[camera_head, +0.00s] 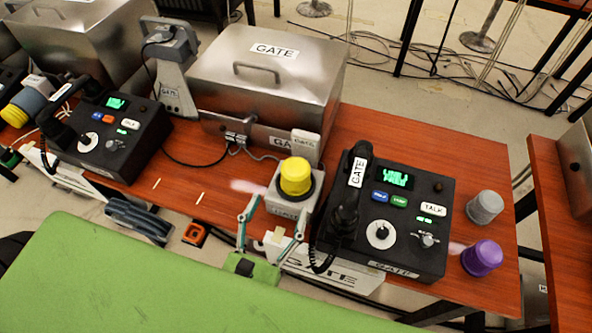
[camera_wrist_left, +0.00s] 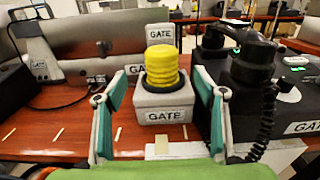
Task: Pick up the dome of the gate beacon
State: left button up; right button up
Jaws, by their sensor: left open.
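The gate beacon's yellow ribbed dome (camera_head: 296,176) sits upright in a dark ring on a light grey box base (camera_head: 284,206), near the table's front edge. In the left wrist view the dome (camera_wrist_left: 161,68) stands straight ahead, above the base (camera_wrist_left: 164,115) labelled GATE. My left gripper (camera_head: 276,216) is open and empty. Its two fingers point at the beacon from the front edge, spread to either side of it. In the left wrist view (camera_wrist_left: 160,88) the dome appears between the fingertips, beyond them; no contact shows. My right gripper is not in view.
A black GATE console with handset (camera_head: 357,190) stands close to the beacon's right. Grey (camera_head: 485,207) and purple (camera_head: 482,257) domed pieces are at the right edge. A steel GATE case (camera_head: 265,75) is behind. The tabletop left of the beacon is mostly clear.

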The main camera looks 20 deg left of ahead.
aim_at(296, 172)
pick_arm(q)
jog(key=w, duration=0.3)
jog(key=w+p, duration=0.1)
jog(key=w, duration=0.1)
jog(key=shift+d+r, duration=0.1)
jog(key=shift+d, duration=0.15)
jog(key=shift+w, duration=0.55)
jog(key=w, duration=0.5)
jog(key=shift+d+f+p, duration=0.1)
jog(key=shift+f+p, duration=0.2)
jog(key=shift+f, duration=0.05)
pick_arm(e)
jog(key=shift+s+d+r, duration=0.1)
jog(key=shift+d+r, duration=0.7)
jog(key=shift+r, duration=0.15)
pick_arm(q)
jog(key=c, duration=1.2)
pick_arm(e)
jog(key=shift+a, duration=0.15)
